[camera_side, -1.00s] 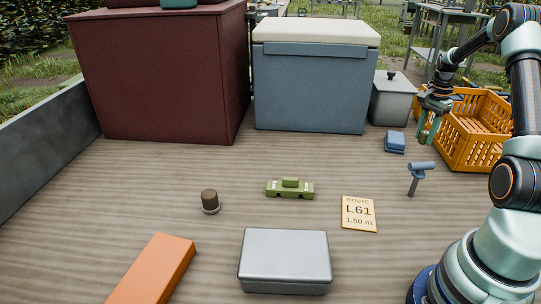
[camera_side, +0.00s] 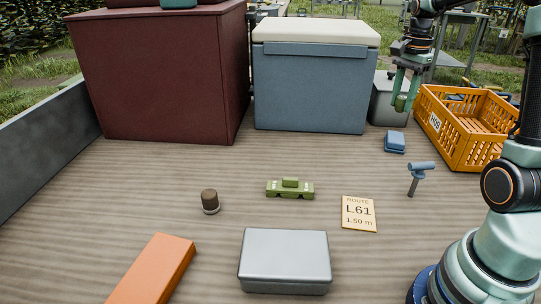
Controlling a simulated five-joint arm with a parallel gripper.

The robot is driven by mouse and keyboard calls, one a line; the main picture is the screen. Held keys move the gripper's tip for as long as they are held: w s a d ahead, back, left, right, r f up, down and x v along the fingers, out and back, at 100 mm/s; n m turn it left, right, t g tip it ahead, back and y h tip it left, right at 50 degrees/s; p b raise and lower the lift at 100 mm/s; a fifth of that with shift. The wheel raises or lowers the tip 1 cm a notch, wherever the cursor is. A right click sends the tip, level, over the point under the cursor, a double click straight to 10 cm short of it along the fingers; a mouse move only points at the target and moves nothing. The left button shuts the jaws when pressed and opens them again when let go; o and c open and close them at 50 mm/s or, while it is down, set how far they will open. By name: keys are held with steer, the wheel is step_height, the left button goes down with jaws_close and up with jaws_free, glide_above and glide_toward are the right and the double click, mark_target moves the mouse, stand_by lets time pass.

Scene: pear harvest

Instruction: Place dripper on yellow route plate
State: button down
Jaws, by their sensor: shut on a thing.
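The yellow route plate (camera_side: 359,214), a pale card marked "ROUTE L61 1.50 m", lies flat on the wooden surface right of centre, with nothing on it. My gripper (camera_side: 403,104), with green fingers, is at the upper right, well above the surface, in front of the grey lidded bin. It is shut on a small olive-green piece (camera_side: 401,103), which looks like the dripper. The fingers partly hide it, so its full shape cannot be told. The gripper is behind and to the right of the plate.
A green marked piece (camera_side: 290,188), a grey case (camera_side: 285,260) and a brown knob (camera_side: 210,201) lie leftward. An orange crate (camera_side: 452,146) stands at right.

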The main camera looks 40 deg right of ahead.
steer(key=a, duration=0.8)
steer(key=n, duration=0.2)
glide_above(358, 212)
steer(key=f, duration=1.6)
steer(key=shift+s+f, duration=0.2)
steer(key=shift+f, duration=0.1)
steer(key=shift+w+f, duration=0.1)
steer(key=shift+f, duration=2.3)
steer(key=shift+f, duration=0.15)
steer(key=c, duration=0.5)
jaws_free()
